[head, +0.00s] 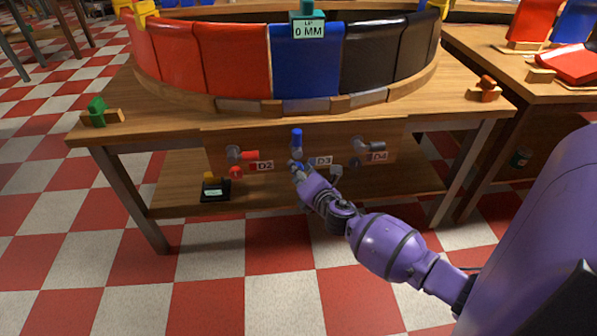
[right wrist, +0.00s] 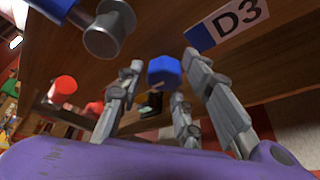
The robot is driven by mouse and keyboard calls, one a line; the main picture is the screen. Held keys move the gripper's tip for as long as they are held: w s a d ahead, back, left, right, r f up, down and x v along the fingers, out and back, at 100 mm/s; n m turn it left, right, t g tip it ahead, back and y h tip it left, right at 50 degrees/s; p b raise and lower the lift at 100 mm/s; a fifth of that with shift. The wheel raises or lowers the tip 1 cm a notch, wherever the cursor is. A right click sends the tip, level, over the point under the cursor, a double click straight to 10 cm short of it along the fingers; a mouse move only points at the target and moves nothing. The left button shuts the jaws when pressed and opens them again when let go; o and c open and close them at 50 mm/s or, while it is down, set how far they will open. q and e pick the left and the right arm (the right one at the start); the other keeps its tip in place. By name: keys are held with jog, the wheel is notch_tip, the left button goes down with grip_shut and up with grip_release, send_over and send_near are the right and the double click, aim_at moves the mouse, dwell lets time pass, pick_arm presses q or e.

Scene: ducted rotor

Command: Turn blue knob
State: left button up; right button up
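The blue knob (right wrist: 163,71) shows in the right wrist view as a small faceted blue piece between my right gripper's fingers. In the head view it is small and partly hidden at the right gripper's tips, below an upright blue lever (head: 297,137) beside the D3 label (head: 324,161). My right gripper (head: 299,174) reaches in from the lower right to the front panel under the table. In the right wrist view its fingers (right wrist: 163,78) are spread around the knob, with gaps visible; contact is not clear. My left gripper is not in view.
A red lever (head: 247,155) and red knob (head: 236,171) are left of D3, by the D2 label (head: 265,166). A dark lever (head: 370,145) is right, by D4 (head: 379,157). A small black box (head: 215,190) stands on the lower shelf. Curved coloured panels (head: 306,62) stand on the table.

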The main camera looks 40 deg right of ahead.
jog(key=c, duration=0.6)
jog(key=shift+f+m+t+b, duration=0.15)
jog(key=shift+m+t+b, duration=0.25)
jog(key=shift+b, duration=0.6)
jog(key=shift+c, duration=0.2)
jog(key=shift+w+a+r, duration=0.1)
jog(key=shift+r, duration=0.2)
jog(key=o, duration=1)
jog(key=shift+f, duration=0.1)
jog(key=v, duration=1.2)
